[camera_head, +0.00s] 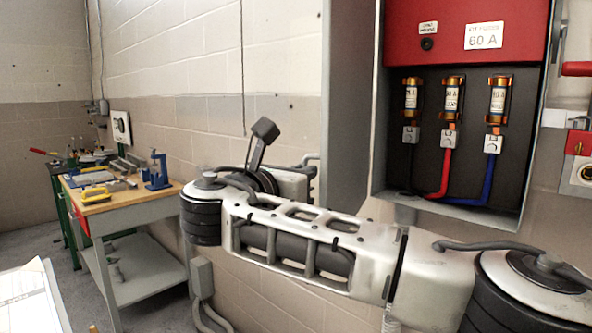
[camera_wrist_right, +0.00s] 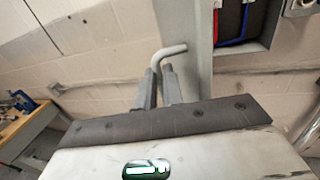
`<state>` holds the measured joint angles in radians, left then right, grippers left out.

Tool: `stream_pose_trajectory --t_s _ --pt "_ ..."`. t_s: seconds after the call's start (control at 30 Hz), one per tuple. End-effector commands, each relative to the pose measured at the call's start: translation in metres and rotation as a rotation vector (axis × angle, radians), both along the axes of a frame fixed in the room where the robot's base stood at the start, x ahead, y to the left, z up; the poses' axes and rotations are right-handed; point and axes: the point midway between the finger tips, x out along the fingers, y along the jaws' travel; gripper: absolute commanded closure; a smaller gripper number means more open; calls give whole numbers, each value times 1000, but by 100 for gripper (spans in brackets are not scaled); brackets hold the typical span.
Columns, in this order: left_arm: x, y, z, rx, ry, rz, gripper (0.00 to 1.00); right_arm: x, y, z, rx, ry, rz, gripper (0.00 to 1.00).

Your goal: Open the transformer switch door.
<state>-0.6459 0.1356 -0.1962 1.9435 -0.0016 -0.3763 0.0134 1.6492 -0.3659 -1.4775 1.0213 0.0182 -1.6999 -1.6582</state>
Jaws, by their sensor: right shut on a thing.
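The transformer switch box (camera_head: 448,200) is on the wall at the right of the head view, with its inside showing. Its grey door (camera_head: 352,80) stands swung out at the box's left side. In the wrist view the door (camera_wrist_right: 197,45) is a narrow grey strip, with a bent grey handle (camera_wrist_right: 172,51) beside it. My right gripper (camera_wrist_right: 160,75) is shut on this handle, one finger on each side. In the head view my right gripper (camera_head: 308,168) is left of the door, partly hidden by my arm. My left gripper is not in view.
Inside the box are several fuses (camera_head: 452,95) with red and blue cables, below a red panel (camera_head: 465,30). A red lever (camera_head: 576,69) is at the right edge. A workbench (camera_head: 120,198) with tools stands at left. The floor (camera_head: 35,245) beside it is partly clear.

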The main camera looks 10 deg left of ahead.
Motion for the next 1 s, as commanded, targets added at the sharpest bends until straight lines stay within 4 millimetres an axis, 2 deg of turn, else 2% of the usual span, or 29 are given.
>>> stream_pose_trajectory --t_s 0.1,0.57,0.6,0.63,0.67,1.0 --pt "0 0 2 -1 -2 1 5 6 -6 3 -1 -8 -32 100" --pt "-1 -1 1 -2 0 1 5 8 -7 4 -2 -10 -42 100" --pt "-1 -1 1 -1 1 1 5 8 -7 4 -2 -10 -42 80" --pt "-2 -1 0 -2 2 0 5 8 -7 4 -2 -9 -42 72" --pt "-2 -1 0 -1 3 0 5 8 -7 3 -2 -9 -41 70" --pt "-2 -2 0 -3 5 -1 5 2 0 1 -1 -4 -33 70"
